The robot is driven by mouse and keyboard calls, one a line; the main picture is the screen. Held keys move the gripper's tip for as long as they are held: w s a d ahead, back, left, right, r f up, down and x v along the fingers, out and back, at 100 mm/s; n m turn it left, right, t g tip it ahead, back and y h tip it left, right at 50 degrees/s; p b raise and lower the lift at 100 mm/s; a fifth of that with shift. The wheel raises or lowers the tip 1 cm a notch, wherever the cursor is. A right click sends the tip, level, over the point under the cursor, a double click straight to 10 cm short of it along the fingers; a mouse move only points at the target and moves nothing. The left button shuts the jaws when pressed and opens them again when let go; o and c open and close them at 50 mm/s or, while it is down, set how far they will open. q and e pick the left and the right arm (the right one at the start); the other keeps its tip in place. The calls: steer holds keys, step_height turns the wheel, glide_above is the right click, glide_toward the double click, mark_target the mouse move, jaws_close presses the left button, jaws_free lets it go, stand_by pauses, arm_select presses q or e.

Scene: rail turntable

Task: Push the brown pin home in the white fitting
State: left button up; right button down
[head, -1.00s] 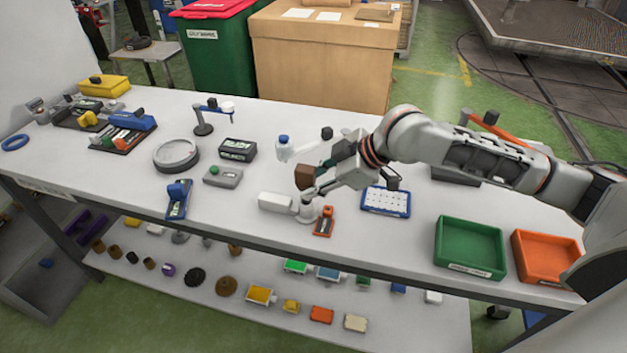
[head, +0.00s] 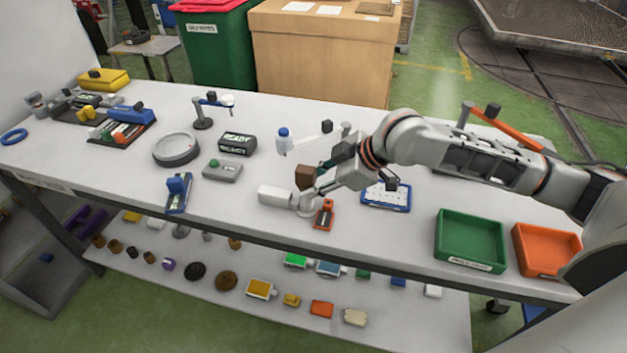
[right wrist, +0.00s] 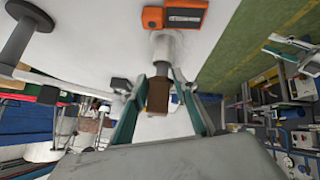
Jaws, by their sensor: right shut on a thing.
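The brown pin (head: 306,176) is a blocky brown piece at the fingertips of my right gripper (head: 316,180), which is shut on it. The pin also shows between the two green-sided fingers in the right wrist view (right wrist: 157,95). The white fitting (head: 303,203) stands on the bench just below the pin, and it shows beyond the pin in the right wrist view (right wrist: 166,46). Whether the pin's lower end is inside the fitting or only over its mouth I cannot tell. My left gripper is not in view.
A white block (head: 272,194) adjoins the fitting on its left, and an orange device (head: 324,214) stands close on its right. Green (head: 470,242) and orange (head: 546,250) trays sit at right.

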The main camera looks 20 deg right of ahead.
steer(key=shift+f+b, duration=0.35)
steer(key=shift+f, duration=0.95)
steer(key=c, duration=1.5)
jaws_free()
steer(key=shift+f, duration=0.1)
steer(key=v, duration=1.2)
